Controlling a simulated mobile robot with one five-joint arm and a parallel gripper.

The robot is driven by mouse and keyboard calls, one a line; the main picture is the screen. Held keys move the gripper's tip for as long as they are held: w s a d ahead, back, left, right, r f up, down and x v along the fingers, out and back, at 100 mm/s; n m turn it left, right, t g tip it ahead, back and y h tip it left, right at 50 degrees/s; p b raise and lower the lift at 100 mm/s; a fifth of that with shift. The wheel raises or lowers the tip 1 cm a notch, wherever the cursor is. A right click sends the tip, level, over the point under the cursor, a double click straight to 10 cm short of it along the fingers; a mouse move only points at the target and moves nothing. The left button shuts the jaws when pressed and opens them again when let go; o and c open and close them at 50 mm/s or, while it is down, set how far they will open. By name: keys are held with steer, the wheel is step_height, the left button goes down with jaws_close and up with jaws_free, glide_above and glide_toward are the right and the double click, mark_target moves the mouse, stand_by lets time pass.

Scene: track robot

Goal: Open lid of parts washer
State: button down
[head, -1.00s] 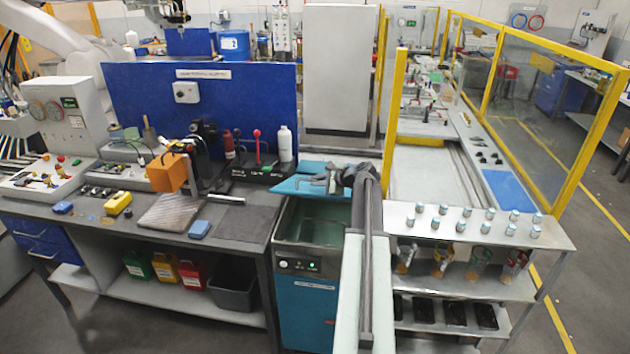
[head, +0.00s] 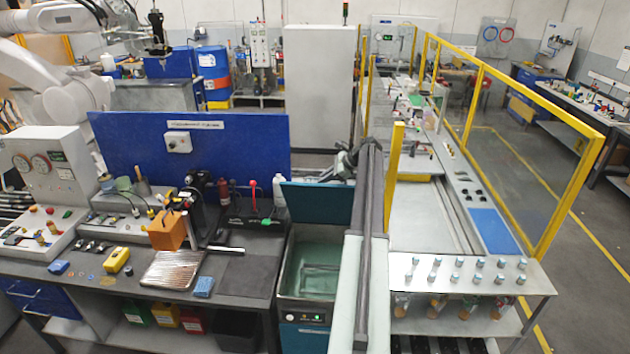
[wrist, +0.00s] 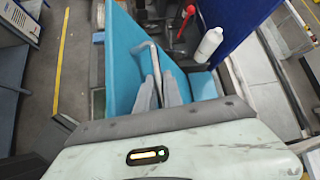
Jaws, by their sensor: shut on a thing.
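The parts washer (head: 302,308) stands in the lower middle of the head view, with a teal front and an open basin with pale green walls. Its blue-teal lid (head: 314,204) stands raised and steeply tilted at the back of the basin. In the wrist view the lid (wrist: 122,55) fills the left of the middle, with a bent grey bar handle (wrist: 153,58) on it. My gripper (wrist: 160,84) is shut on this handle. In the head view my gripper (head: 340,168) is at the lid's upper right edge; the handle is hard to make out there.
A workbench with a ribbed metal tray (head: 172,270) and a blue block (head: 203,287) is left of the washer. A shelf with several small jars (head: 458,278) and a yellow-framed fence (head: 480,75) are to the right.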

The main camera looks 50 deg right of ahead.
steer(key=shift+w+d+r, duration=0.1)
steer(key=shift+d+r, duration=0.05)
steer(key=shift+d, duration=0.25)
steer(key=c, duration=1.5)
jaws_free()
steer(key=shift+a, duration=0.1)
